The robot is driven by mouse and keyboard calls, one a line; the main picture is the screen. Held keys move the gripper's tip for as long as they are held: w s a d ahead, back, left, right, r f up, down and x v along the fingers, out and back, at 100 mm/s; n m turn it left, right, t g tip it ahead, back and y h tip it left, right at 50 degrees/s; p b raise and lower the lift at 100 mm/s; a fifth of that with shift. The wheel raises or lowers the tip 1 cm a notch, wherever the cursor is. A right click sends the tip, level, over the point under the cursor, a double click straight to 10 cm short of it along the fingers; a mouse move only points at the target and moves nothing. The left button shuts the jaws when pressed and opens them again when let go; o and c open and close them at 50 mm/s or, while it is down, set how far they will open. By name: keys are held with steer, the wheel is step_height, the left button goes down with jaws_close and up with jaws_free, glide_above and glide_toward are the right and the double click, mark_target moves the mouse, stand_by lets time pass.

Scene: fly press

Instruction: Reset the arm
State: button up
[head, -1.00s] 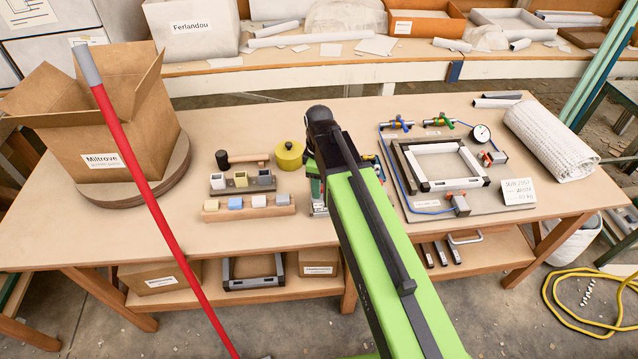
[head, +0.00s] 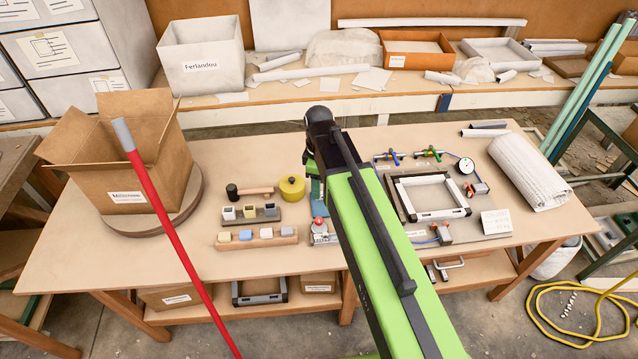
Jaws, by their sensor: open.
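My green and black arm reaches from the bottom edge of the head view up over the middle of the workbench (head: 140,262). My gripper (head: 312,168) shows only in part at the arm's far end, below the round black wrist joint. It is open, and I see nothing held in it. A small device with a red knob (head: 320,232) stands just left of the arm, partly hidden by it. A block rack (head: 258,241) and a second holder with small cups (head: 250,217) are left of that device. The bench behind the arm is hidden.
A red pole (head: 170,225) rises in front of the bench at left, near an open cardboard box (head: 125,160). A yellow tin (head: 291,188) and a mallet (head: 250,191) lie left of my gripper. A frame fixture (head: 432,196) and a rolled mat (head: 528,170) are right.

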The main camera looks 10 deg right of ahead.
stand_by(0.4)
steer(key=s+d+f+m+b, duration=0.2)
steer(key=s+d+m, duration=0.6)
steer(key=m, duration=0.5)
steer(key=shift+d+f+m+b, duration=0.15)
steer(key=shift+f+m+b, duration=0.05)
steer(key=shift+m+b, duration=0.1)
